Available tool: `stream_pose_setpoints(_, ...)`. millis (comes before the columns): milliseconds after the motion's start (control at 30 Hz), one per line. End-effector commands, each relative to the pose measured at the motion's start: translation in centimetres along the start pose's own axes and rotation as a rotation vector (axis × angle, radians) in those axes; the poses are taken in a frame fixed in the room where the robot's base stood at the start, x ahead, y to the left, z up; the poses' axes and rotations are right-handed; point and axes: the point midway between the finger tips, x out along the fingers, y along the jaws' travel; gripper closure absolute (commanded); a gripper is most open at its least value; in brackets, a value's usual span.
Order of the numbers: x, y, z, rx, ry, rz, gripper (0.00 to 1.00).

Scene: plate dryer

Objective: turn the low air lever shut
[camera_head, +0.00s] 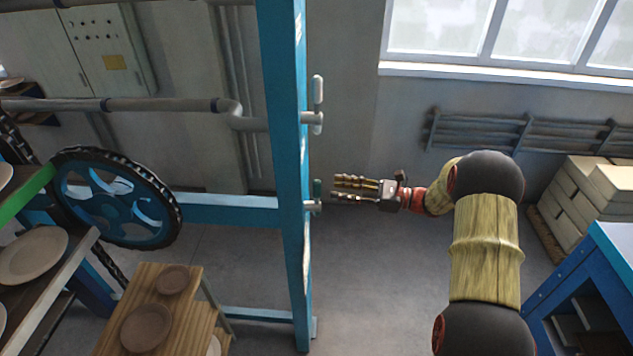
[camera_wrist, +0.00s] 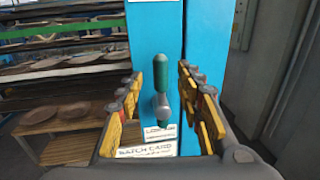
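The low air lever (camera_head: 317,188) has a green handle standing upright on a grey stub, on the right side of a blue post (camera_head: 283,150). In the wrist view the green handle (camera_wrist: 161,72) points up in front of the blue post, between my two rows of yellow finger pads. My gripper (camera_head: 334,188) is open and empty, just right of the lever at about its height, with a small gap between them in the head view. In the wrist view my gripper (camera_wrist: 160,88) has a finger on each side of the lever, neither touching it.
A second, grey lever (camera_head: 318,90) stands upright higher on the same post. A batch card (camera_wrist: 147,150) hangs below the low lever. A spoked wheel (camera_head: 115,197) and a wooden stand (camera_head: 190,320) with plates are left.

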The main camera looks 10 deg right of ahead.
Motion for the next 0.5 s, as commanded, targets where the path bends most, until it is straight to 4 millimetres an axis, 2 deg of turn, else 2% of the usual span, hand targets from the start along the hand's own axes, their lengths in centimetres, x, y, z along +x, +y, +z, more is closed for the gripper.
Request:
stream_pose_setpoints(300, 4.6, 0.1, 0.0, 0.001, 0.004, 0.004, 0.63)
stream_pose_setpoints(500, 6.8, 0.1, -0.1, 0.001, 0.005, 0.002, 0.63)
